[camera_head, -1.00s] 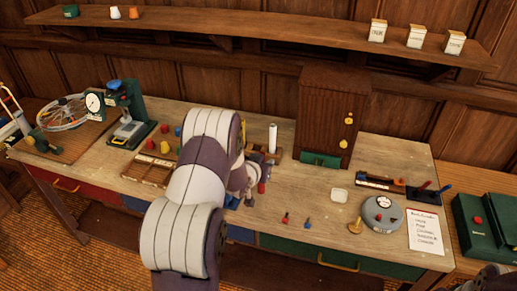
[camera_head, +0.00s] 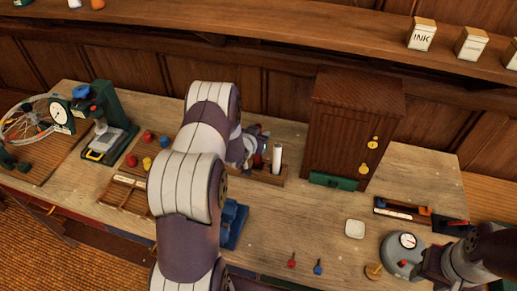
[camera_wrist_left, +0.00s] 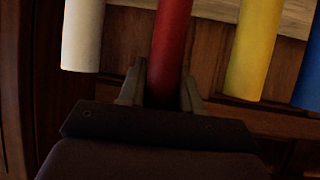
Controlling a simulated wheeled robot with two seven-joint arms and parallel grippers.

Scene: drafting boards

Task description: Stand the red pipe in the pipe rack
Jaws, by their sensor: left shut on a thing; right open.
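The red pipe (camera_wrist_left: 172,45) is between the fingers of my left gripper (camera_wrist_left: 160,88), which is shut on it. In the wrist view it lies between a white pipe (camera_wrist_left: 82,35) and a yellow pipe (camera_wrist_left: 252,50). In the head view my left gripper (camera_head: 257,150) is at the wooden pipe rack (camera_head: 268,178), beside the upright white pipe (camera_head: 277,158). My forearm hides part of the rack, and I cannot tell whether the red pipe's lower end is seated. My right gripper (camera_head: 422,275) is open at the lower right, near the grey round gauge.
A blue pipe (camera_wrist_left: 312,70) shows at the wrist view's edge. A brown cabinet (camera_head: 350,125) stands right of the rack. A white dish (camera_head: 355,229), small red and blue pegs and a grey round gauge (camera_head: 400,249) lie to the right. The front middle of the bench is fairly clear.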

